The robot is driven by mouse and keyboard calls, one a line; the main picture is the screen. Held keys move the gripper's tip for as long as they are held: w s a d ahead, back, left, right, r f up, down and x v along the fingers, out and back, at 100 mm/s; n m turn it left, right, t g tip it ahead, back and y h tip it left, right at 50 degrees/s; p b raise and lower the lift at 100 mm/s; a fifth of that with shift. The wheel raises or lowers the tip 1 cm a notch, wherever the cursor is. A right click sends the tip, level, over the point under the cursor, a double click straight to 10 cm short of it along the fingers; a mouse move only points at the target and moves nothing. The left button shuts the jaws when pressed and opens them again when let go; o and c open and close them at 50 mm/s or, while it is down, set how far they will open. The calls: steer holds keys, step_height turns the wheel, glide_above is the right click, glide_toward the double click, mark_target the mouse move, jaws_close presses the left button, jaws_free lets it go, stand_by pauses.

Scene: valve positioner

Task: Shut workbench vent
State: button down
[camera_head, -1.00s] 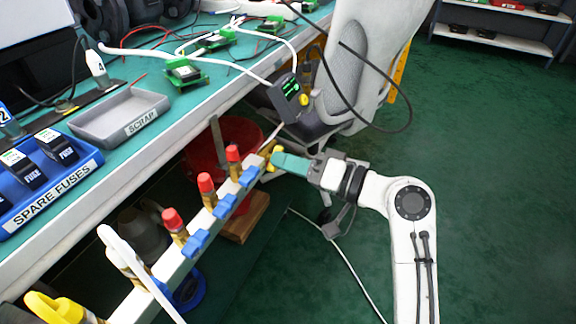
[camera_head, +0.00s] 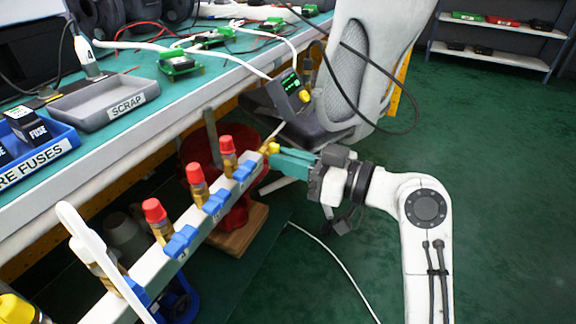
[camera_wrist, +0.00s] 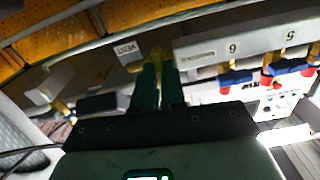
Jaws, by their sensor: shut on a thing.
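The vent's yellow handle (camera_head: 269,148) is at the far end of the white valve rail (camera_head: 213,222), which runs along the workbench's front edge. In the wrist view, the yellow handle (camera_wrist: 156,53) shows between the teal fingers beside a label reading VENT upside down. My gripper (camera_head: 276,156) is shut on this handle, with its teal fingers reaching in from the right. It also shows in the wrist view (camera_wrist: 158,68). The fingers hide much of the handle, so I cannot tell its exact angle.
Several blue-handled valves with red caps (camera_head: 196,175) line the rail close to my gripper. A white lever (camera_head: 95,255) stands at the near end. A grey chair (camera_head: 355,75) is behind my gripper. A white cable (camera_head: 335,262) lies on the open green floor.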

steer(key=shift+f+n, duration=0.15)
steer(key=shift+n, duration=0.45)
steer(key=c, duration=1.2)
jaws_free()
steer(key=shift+d, duration=0.15)
steer(key=p+v, duration=0.3)
steer(key=v, duration=0.7)
steer(key=shift+d, duration=0.3)
steer(key=shift+s, duration=0.15)
